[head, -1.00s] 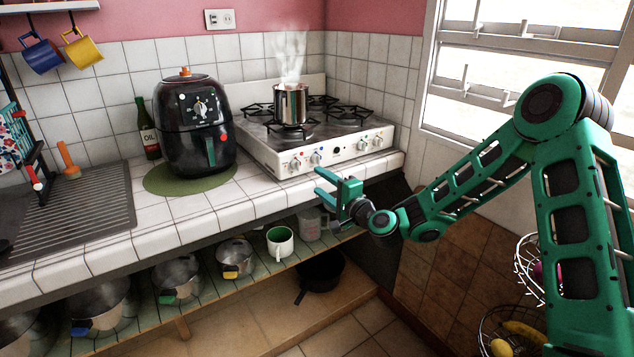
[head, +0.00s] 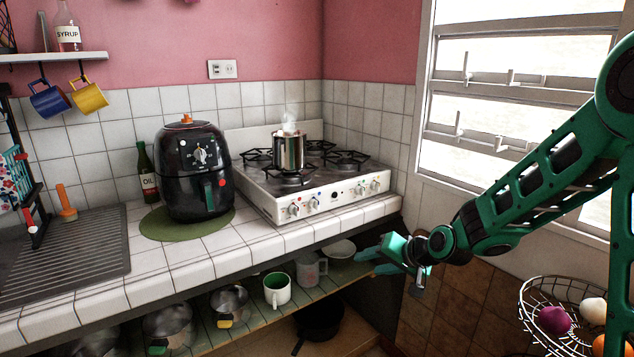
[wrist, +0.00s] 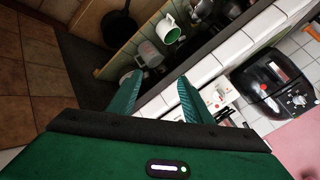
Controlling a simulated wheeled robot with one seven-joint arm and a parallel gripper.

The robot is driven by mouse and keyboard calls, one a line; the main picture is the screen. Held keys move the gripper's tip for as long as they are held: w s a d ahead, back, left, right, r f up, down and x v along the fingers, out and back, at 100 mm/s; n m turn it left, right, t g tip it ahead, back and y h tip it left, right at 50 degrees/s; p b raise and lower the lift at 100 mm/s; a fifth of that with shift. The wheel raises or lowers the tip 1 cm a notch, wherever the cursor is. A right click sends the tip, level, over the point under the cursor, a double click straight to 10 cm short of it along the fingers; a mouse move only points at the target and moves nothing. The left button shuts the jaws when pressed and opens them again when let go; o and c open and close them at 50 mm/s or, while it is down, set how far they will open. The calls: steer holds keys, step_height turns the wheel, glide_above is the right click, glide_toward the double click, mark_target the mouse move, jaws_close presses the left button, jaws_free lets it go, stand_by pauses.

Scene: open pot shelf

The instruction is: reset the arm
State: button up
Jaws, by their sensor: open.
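My green gripper (head: 368,262) is open and empty, held in the air in front of the right end of the shelf under the counter. Its two fingers also show spread apart in the wrist view (wrist: 160,98), with nothing between them. My arm reaches in from the right side of the head view. A white plate or bowl (head: 339,250) lies on the shelf behind and left of my fingers. A translucent measuring cup (head: 308,268) and a white mug with a green inside (head: 277,290) stand further left.
Pots (head: 230,304) line the shelf, and a black pan (head: 320,322) sits below it. The white stove (head: 330,197) carries a steaming metal pot (head: 289,151). A black air fryer (head: 194,172) stands left of it. A wire basket (head: 540,300) with produce is at lower right.

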steer(key=s+d+r+g+h, duration=0.2)
steer(key=s+d+h, duration=0.1)
steer(key=s+d, duration=0.75)
steer(key=s+d+r+g+h, duration=0.2)
steer(key=s+d+g+h, duration=0.1)
steer(key=s+d, duration=0.75)
steer(key=s+d+r+m+g, duration=0.1)
steer(key=s+d, duration=0.1)
steer(key=s, duration=0.8)
steer(key=s+d+r+m+g, duration=0.1)
steer(key=s+d+m+g, duration=0.1)
steer(key=s, duration=0.8)
steer(key=shift+d+g, duration=0.3)
steer(key=shift+d, duration=0.15)
steer(key=shift+r, duration=0.1)
steer(key=shift+w+f, duration=0.25)
steer(key=shift+w, duration=0.35)
